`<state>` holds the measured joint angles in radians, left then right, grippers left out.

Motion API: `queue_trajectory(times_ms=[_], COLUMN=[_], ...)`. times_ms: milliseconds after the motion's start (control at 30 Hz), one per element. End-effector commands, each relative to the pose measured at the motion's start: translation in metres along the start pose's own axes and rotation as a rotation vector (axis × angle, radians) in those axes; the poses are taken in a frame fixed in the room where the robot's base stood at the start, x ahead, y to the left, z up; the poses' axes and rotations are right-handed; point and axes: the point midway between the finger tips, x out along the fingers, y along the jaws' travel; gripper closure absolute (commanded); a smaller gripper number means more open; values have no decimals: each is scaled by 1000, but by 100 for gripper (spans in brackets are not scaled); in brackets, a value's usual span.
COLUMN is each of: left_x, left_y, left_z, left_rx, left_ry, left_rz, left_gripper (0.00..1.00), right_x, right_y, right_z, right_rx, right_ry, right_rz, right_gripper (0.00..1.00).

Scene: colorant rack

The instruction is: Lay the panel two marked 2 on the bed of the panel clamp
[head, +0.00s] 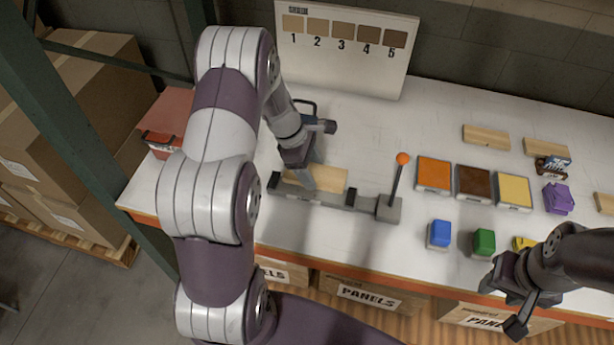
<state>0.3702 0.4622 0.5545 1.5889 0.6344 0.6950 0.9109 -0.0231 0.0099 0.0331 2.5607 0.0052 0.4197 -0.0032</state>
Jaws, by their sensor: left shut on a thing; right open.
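The panel clamp (385,208) is a grey fixture near the front edge of the bench, with an upright lever topped by an orange knob (403,158). A pale wooden panel (330,180) lies at the clamp's bed, behind its front rail. My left gripper (308,182) points down at this panel's left part and is shut on it; the fingers and arm hide some of the panel. No number can be read on it, and I cannot tell whether it rests fully on the bed. My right gripper (512,297) is open and empty over the front right edge.
A shade board (345,50) numbered 1 to 5 stands at the back. Several loose wooden panels (486,137) lie at the back right. Orange (434,174), brown (474,183) and yellow (514,191) trays, and blue (439,233) and green (484,241) blocks, stand right of the clamp.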

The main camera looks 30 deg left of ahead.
Motion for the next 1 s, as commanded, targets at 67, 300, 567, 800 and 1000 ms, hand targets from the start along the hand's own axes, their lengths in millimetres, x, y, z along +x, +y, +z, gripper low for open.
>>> queue_trajectory(times_ms=[67,300,567,800,1000], left_x=[2,32,42,44,44], left_y=[-6,-10,-8,-8,-8], left_z=[-10,-28,-32,-32,-32], left_rx=[-3,-1,2,1,1], left_ry=[-1,-1,0,0,0], left_rz=[0,-2,2,1,1], left_gripper=[64,64,64,6,6], right_x=[-3,-12,-12,-10,-10], right_y=[0,0,0,0,0], right_z=[-1,-2,-2,-1,-1], right_rx=[0,0,0,0,0], right_ry=[0,0,0,0,0], right_rz=[0,0,0,0,0], right_gripper=[57,57,57,57,57])
